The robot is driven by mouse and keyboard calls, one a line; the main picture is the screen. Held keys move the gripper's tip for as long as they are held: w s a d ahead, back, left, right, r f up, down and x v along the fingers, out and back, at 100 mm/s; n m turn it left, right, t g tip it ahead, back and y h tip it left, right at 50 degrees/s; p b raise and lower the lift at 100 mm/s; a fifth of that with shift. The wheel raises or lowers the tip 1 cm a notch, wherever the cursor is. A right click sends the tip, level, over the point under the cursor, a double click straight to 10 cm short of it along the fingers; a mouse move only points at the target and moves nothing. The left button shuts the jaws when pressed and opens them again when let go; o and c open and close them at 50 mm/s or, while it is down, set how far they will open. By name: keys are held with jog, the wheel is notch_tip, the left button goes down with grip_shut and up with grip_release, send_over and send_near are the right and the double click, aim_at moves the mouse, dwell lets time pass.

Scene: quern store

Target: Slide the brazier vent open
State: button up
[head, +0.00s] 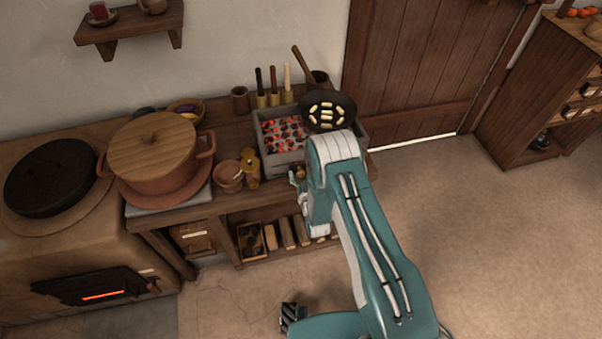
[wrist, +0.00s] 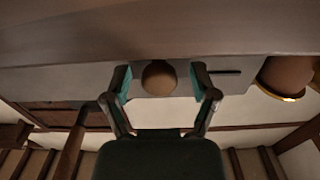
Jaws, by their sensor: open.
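The grey brazier (head: 285,160) stands on the wooden bench with glowing coals in its top. In the wrist view, which looks upside down, its grey front (wrist: 60,80) carries a round brown knob (wrist: 159,77) and a thin dark slot (wrist: 226,72) to the right of the knob. My gripper (wrist: 161,80) is open, with one finger on each side of the knob. Gaps show between the fingertips and the knob. In the head view my gripper (head: 298,183) is at the brazier's front, mostly hidden behind my arm, and the knob is hidden there.
A dark pan (head: 328,111) with pale pieces sits over the brazier's right part. A yellow-topped jar (head: 250,165) and a small clay pot (head: 229,176) stand close on its left. A large lidded pot (head: 153,150) is farther left. Open floor (head: 490,230) lies right.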

aim_at(282, 169)
grip_shut()
jog(key=shift+s+a, duration=0.25)
jog(key=shift+a, duration=0.65)
jog(key=shift+s+a, duration=0.25)
jog(key=shift+a, duration=0.6)
jog(key=shift+s+a, duration=0.25)
jog(key=shift+a, duration=0.65)
jog(key=shift+d, duration=0.1)
jog(key=shift+c, duration=0.8)
grip_release()
jog(key=shift+r, duration=0.1)
jog(key=shift+o, duration=0.8)
jog(key=shift+a, duration=0.3)
jog(key=shift+d, duration=0.15)
